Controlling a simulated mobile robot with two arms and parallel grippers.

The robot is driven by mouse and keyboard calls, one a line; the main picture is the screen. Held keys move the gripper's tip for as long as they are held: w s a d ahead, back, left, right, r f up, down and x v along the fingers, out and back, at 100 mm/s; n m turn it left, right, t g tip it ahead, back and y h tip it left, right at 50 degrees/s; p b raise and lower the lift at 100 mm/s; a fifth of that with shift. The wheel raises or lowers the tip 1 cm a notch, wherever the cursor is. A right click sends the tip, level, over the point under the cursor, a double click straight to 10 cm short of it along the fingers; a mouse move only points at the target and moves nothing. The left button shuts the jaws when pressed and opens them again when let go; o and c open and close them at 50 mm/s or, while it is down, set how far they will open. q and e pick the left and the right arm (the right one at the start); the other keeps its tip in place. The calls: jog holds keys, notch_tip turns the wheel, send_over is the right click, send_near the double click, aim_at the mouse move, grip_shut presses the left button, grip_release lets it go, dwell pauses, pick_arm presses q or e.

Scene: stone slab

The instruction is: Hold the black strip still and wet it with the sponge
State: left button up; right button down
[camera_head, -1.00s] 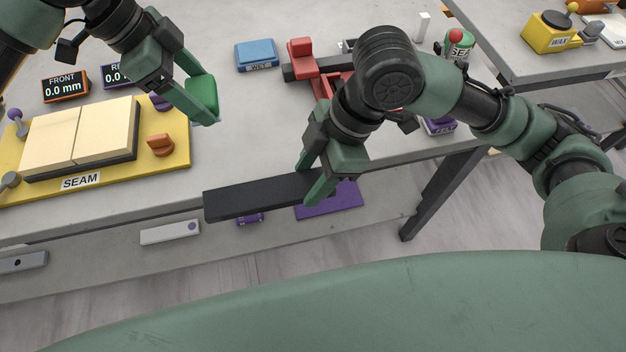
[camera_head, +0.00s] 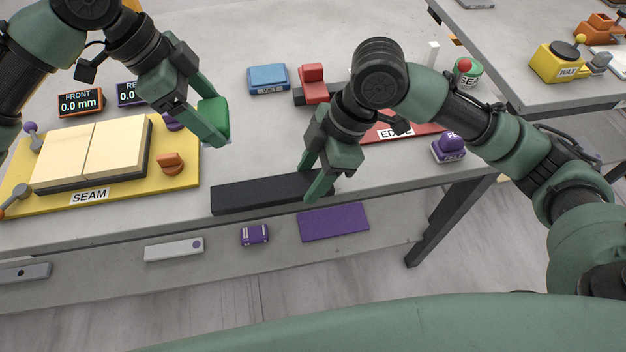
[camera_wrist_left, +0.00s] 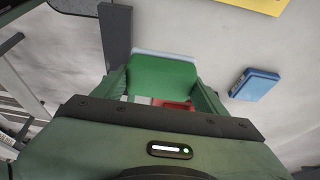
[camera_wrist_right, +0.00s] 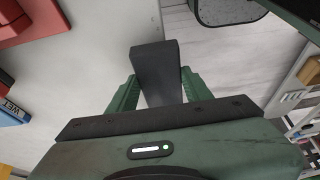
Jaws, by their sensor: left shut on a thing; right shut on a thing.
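The black strip (camera_head: 250,194) is long and flat, near the front edge of the stone table. My right gripper (camera_head: 312,180) is shut on its right end; the strip also shows between the fingers in the right wrist view (camera_wrist_right: 156,72). My left gripper (camera_head: 212,122) is shut on the green sponge (camera_head: 214,117), which has a pale underside. The left wrist view shows the sponge (camera_wrist_left: 162,76) between the fingers. The sponge is above the table, apart from the strip, behind and left of it. I cannot tell whether the strip touches the table.
A blue WET box (camera_head: 268,79) sits behind, with a red fixture (camera_head: 313,84) right of it. The yellow SEAM board (camera_head: 130,187) with two cream tiles is at left. A purple mat (camera_head: 334,222) and purple block (camera_head: 254,235) lie on the lower shelf.

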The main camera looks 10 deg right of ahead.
aim_at(297, 165)
jog(key=shift+w+f, duration=0.15)
jog(key=shift+w, duration=1)
jog(key=shift+w+f, duration=0.2)
jog(key=shift+w, duration=1)
jog(key=shift+w+f, duration=0.15)
jog(key=shift+w, duration=1)
jog(key=shift+f, duration=0.45)
grip_release()
jog(key=shift+s, duration=0.1)
jog(key=shift+c, duration=0.6)
grip_shut()
